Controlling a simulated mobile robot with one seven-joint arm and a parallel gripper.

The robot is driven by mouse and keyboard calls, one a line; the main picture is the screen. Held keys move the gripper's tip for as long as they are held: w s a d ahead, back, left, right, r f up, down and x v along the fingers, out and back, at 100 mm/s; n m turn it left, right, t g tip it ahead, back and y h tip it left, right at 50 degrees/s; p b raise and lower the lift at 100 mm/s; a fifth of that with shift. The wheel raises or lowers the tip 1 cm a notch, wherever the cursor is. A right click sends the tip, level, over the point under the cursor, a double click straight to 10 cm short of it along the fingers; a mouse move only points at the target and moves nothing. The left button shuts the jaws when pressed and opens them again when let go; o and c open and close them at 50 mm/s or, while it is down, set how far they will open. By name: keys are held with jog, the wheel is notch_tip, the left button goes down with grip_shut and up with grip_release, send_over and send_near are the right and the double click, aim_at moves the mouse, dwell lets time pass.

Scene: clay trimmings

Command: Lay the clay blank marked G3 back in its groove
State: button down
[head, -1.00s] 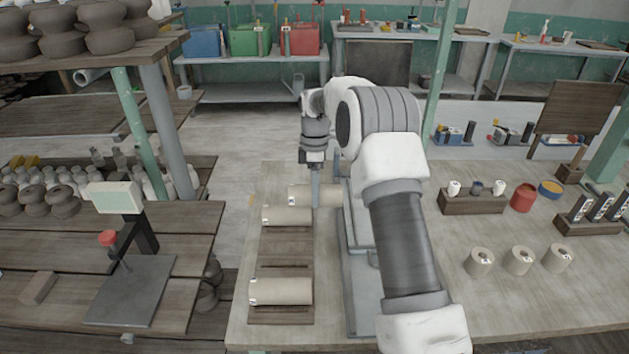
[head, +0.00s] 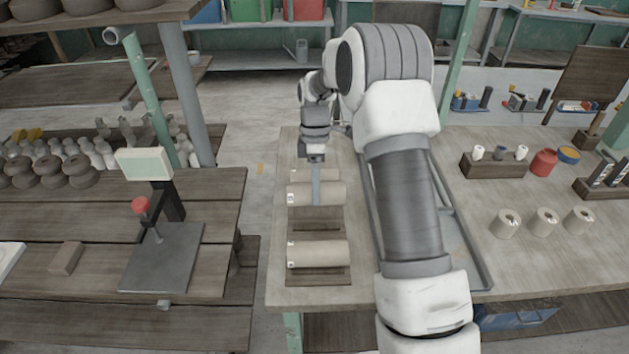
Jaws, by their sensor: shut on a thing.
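My gripper (head: 316,200) points down and is shut on a pale clay blank (head: 334,193), a cylinder lying sideways with a small white tag at its left end. The tag's marking is too small to read. The held blank appears raised over the dark grooved board (head: 318,219). A second blank (head: 301,175) lies behind it, partly hidden by the gripper and the held blank. A third blank (head: 318,254) lies at the board's near end. Bare board with a dark groove line shows between the held blank and the near one.
Several rolls (head: 504,223) and a red pot (head: 543,162) stand farther right. On the left bench is a stand with a red knob (head: 140,205). A floor gap separates the benches.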

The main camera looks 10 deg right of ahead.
jog(key=shift+f, duration=0.15)
jog(key=shift+f+b, duration=2.05)
jog(key=shift+f, duration=0.65)
jog(key=shift+f, duration=0.55)
grip_release()
jog(key=shift+s, duration=0.1)
jog(key=shift+f, duration=0.1)
jog(key=p+v, duration=0.2)
jog(key=v, duration=1.6)
jog(key=shift+s, duration=0.2)
